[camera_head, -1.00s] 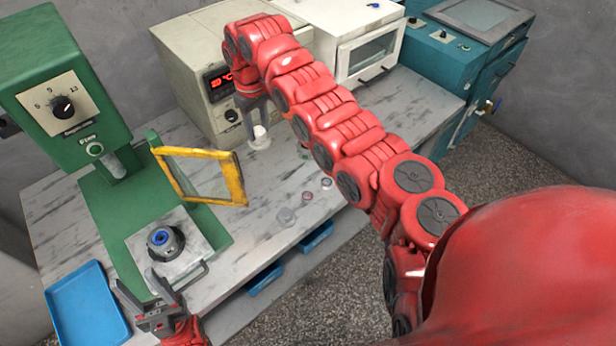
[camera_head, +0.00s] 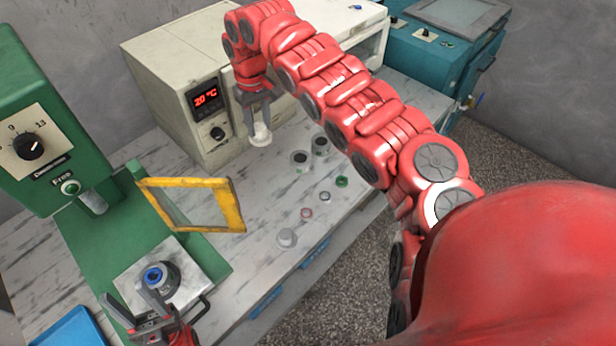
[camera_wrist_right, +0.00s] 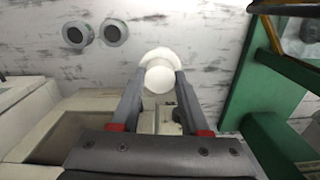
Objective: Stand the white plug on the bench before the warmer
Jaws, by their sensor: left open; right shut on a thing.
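The white plug (camera_head: 261,136) is between the fingertips of my right gripper (camera_head: 258,114), in front of the cream warmer (camera_head: 203,128) with its red display. It looks upright, at or just above the bench (camera_head: 262,187); I cannot tell whether it touches. In the right wrist view the plug (camera_wrist_right: 158,72) has a round knob and a wider flange, and the right gripper (camera_wrist_right: 160,78) is shut on it. My left gripper (camera_head: 138,308) is open and empty at the lower left, beside the grey fixture with a blue ring (camera_head: 157,276).
Two grey round cups (camera_head: 300,158) (camera_head: 320,144) stand right of the plug. Small rings (camera_head: 306,213) and a grey cap (camera_head: 287,238) lie nearer the bench edge. A yellow-framed panel (camera_head: 205,204) stands by the green press (camera_head: 35,150). Bare bench lies between.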

